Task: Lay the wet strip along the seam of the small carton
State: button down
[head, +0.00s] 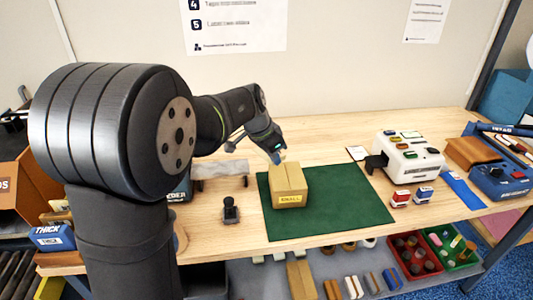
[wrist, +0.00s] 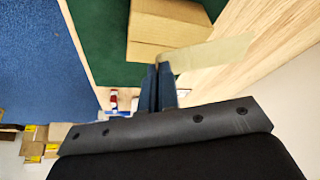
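The small carton (head: 288,187) stands on the green mat (head: 340,205), its "SMALL" label facing front and a seam line running front to back along its top. In the wrist view the carton (wrist: 170,28) is just beyond the fingertips. My gripper (head: 277,156) is at the carton's far edge, pointing down. In the wrist view my gripper's fingers (wrist: 159,78) are together on one end of the tan strip (wrist: 215,53), which sticks out to the right. Whether the strip touches the carton is unclear. In the head view the strip is mostly hidden by the gripper.
A white dispenser machine (head: 408,155) stands right of the mat, with red and blue stamps (head: 412,197) before it. A small black stamp-like object (head: 231,210) stands left of the mat. A blue device (head: 497,180) is at the far right. The mat's right half is clear.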

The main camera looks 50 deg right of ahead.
aim_at(289, 185)
jog(key=shift+s+d+f+m+g+y, duration=0.25)
jog(key=shift+s+f+m+g, duration=0.15)
jog(key=shift+f+m, duration=0.7)
jog(key=shift+s+d+f+m+g+y, duration=0.3)
jog(key=shift+s+f+m, duration=0.2)
jog(key=shift+f+m, duration=0.55)
jog(key=shift+s+d+f+m+g+y, duration=0.25)
jog(key=shift+s+f+m, duration=0.2)
jog(key=shift+f+m, duration=0.65)
jog(key=shift+f, duration=0.3)
jog(key=c, duration=1.6)
grip_release()
jog(key=shift+r, duration=0.15)
jog(key=shift+r, duration=2.9)
